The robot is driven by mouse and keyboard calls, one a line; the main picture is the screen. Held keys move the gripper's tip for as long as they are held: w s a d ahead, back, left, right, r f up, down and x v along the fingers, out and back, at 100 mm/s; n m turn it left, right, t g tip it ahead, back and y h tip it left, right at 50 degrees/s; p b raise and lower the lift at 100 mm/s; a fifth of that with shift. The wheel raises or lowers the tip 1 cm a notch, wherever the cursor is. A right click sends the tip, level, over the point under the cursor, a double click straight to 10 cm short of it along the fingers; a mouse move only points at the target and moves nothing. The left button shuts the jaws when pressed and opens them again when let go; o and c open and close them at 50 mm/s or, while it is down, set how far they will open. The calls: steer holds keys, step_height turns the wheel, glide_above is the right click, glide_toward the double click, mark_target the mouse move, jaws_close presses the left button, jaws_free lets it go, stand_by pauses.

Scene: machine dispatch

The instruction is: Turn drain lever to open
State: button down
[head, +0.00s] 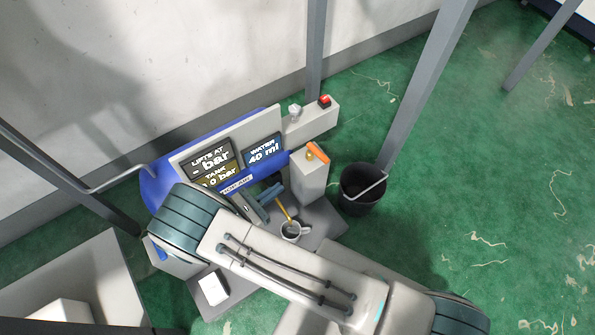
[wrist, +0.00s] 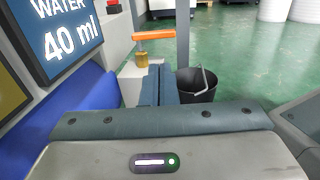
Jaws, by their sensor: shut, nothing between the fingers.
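The drain lever is an orange handle (head: 318,152) on a brass valve stem, standing on top of a pale grey box (head: 311,180). In the wrist view the orange handle (wrist: 153,36) points right from its brass stem (wrist: 141,60), just beyond and above my fingertips. My gripper (head: 276,189) is shut and empty, left of and below the lever in the head view. Its fingers also show in the wrist view (wrist: 159,70), pressed together. A clear gap to the lever cannot be judged exactly; no grip on it shows.
A black bucket (head: 361,192) stands on the green floor right of the valve box. A blue machine panel reads "WATER 40 ml" (head: 264,150). A red switch (head: 324,101) is behind. Grey posts rise nearby.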

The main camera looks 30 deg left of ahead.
steer(key=b, duration=0.4)
glide_toward(325, 162)
steer(key=w, duration=0.6)
steer(key=shift+a+f, duration=0.2)
steer(key=shift+f, duration=0.2)
steer(key=shift+w+d+r, duration=0.1)
steer(key=shift+w+d, duration=0.1)
steer(key=shift+w, duration=0.45)
